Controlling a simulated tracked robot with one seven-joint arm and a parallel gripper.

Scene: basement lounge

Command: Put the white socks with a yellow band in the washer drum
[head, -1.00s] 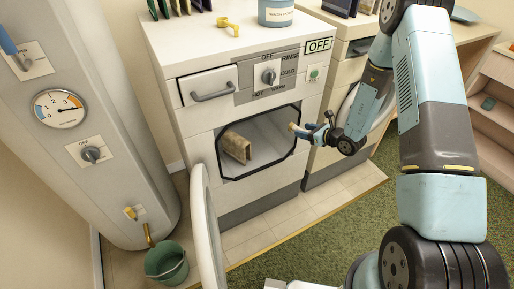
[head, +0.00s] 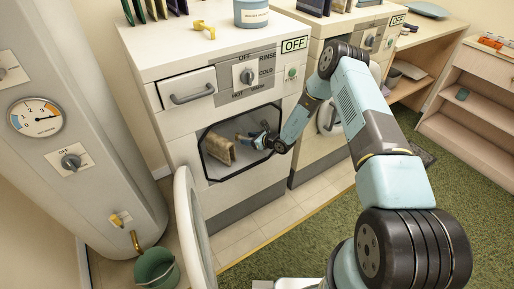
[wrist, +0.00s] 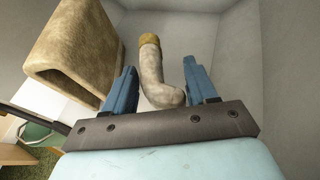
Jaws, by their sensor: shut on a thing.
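The washer (head: 178,121) is a white front-loader with its round door (head: 187,215) swung open and an angular dark-rimmed opening. My gripper (head: 256,138) reaches into the drum (head: 225,172) from the right side of the opening. In the wrist view my gripper (wrist: 159,92) is shut on the white socks (wrist: 153,72), a pale bent roll with a yellow band at its far end. The socks sit between the blue fingers, with the grey drum walls around them. Whether they touch the drum floor cannot be told.
A brown folded cloth (head: 219,149) lies in the drum, left of my gripper; it shows large in the wrist view (wrist: 75,50). A second machine (head: 318,146) stands to the right. Green carpet lies open in front.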

